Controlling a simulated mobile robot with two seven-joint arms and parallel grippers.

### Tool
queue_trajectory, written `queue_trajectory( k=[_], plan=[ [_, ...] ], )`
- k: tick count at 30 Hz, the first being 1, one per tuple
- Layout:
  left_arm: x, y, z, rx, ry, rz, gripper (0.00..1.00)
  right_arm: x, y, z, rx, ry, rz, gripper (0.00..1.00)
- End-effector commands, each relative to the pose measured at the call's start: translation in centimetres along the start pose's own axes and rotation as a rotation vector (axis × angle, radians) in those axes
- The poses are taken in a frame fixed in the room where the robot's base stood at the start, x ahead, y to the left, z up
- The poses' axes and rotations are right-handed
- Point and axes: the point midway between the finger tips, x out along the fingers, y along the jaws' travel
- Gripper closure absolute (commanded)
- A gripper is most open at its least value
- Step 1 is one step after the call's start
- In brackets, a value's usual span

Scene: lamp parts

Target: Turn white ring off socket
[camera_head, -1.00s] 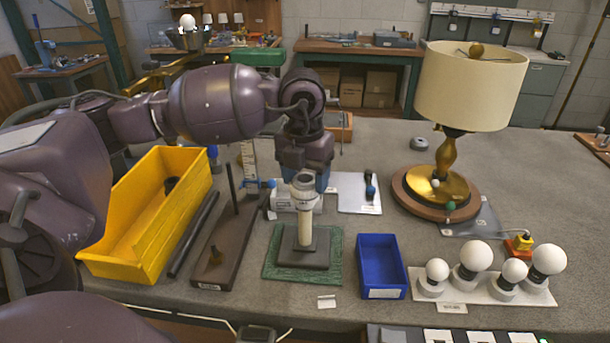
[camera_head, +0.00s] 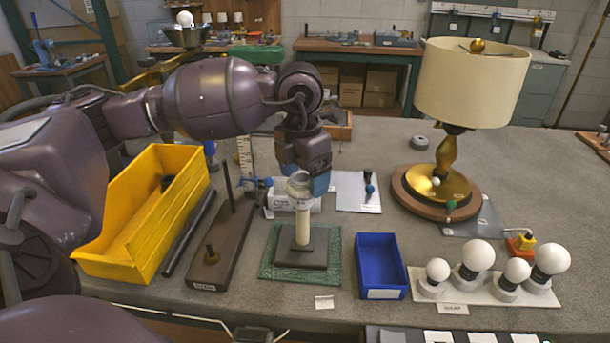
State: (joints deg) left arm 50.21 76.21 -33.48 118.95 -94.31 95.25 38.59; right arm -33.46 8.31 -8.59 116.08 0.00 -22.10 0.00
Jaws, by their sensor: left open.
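The socket stands upright on a pale post (camera_head: 302,226) with a dark square base, on a green mat (camera_head: 270,264). The white ring (camera_head: 299,184) is at the top of the socket. My left gripper (camera_head: 305,184) points down at the socket top from behind, with blue fingertips. It is open, with one fingertip close to the ring's right side. Whether the fingers touch the ring is unclear, and the gripper hides the far side. My right gripper is not in view.
A yellow bin (camera_head: 140,237) and a dark wooden stand with a rod (camera_head: 228,235) are to the left. A blue tray (camera_head: 380,267) is right of the mat, near a white strip with several bulbs (camera_head: 477,254). A lamp (camera_head: 448,164) stands at right.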

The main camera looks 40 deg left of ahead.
Motion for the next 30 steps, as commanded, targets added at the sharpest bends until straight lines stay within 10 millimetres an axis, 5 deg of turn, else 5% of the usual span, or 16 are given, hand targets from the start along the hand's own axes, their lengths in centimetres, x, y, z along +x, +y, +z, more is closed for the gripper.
queue_trajectory(
  k=[30],
  plan=[
    [0.2,-0.3,0.0,0.652,0.019,-0.015,0.21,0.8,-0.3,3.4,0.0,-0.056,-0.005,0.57]
  ],
)
